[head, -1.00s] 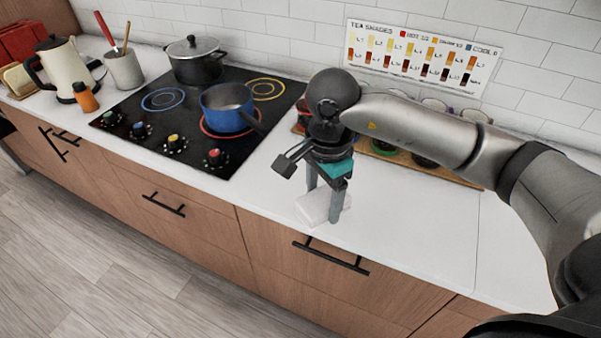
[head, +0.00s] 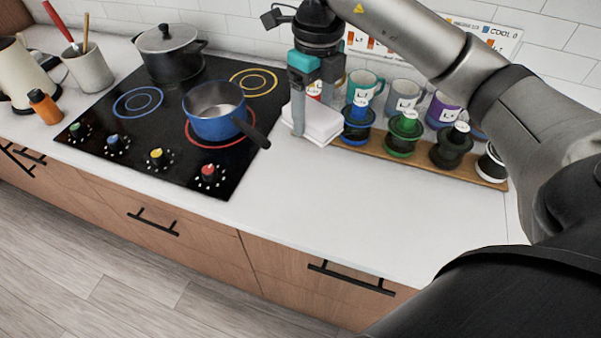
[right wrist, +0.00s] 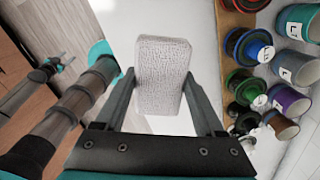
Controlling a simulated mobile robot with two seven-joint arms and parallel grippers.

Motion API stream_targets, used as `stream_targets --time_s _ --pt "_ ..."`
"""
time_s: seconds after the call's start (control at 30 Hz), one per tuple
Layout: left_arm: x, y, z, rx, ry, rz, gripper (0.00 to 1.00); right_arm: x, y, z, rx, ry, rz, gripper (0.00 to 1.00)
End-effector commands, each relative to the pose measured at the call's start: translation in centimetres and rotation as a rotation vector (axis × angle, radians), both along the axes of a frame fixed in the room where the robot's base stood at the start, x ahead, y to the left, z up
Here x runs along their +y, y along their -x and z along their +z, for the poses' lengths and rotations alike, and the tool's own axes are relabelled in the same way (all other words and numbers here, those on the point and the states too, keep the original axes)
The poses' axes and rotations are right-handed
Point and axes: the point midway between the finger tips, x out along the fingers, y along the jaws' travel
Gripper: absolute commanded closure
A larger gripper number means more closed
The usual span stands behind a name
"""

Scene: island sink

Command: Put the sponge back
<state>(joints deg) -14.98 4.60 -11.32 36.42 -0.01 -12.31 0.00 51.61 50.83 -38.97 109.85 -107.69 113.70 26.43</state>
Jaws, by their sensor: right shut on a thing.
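The sponge (head: 322,119) is a white block by the back of the counter, just left of the wooden rack. My right gripper (head: 313,108) points down with its fingers on either side of it. In the right wrist view the sponge (right wrist: 163,76) shows a rough, pale face held between both fingertips (right wrist: 160,88). I cannot tell whether its underside touches the counter. My left gripper is outside the head view; a small dark and teal part at the left of the right wrist view (right wrist: 46,68) looks like it, its jaws unclear.
The wooden rack (head: 490,181) holds several coloured spools, with mugs (head: 404,97) behind it. The counter (head: 310,205) in front is clear.

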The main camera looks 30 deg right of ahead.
Motion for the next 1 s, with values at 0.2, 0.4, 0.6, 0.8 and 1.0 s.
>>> stream_targets --time_s 0.2,0.4,0.6,0.8,1.0 --pt "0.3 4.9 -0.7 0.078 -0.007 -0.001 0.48 0.0 0.2 -5.4 0.009 0.000 0.000 0.81" --pt "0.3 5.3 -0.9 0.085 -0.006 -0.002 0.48 0.0 0.2 -10.8 0.009 0.000 0.000 0.81" --pt "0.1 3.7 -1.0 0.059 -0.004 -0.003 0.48 0.0 0.1 -14.4 0.003 0.000 0.001 0.81" --pt "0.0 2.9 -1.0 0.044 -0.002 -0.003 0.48 0.1 0.1 -15.7 0.002 0.000 0.003 0.81" --pt "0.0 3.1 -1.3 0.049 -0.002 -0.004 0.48 0.0 0.1 -18.7 0.005 0.001 0.001 0.81"
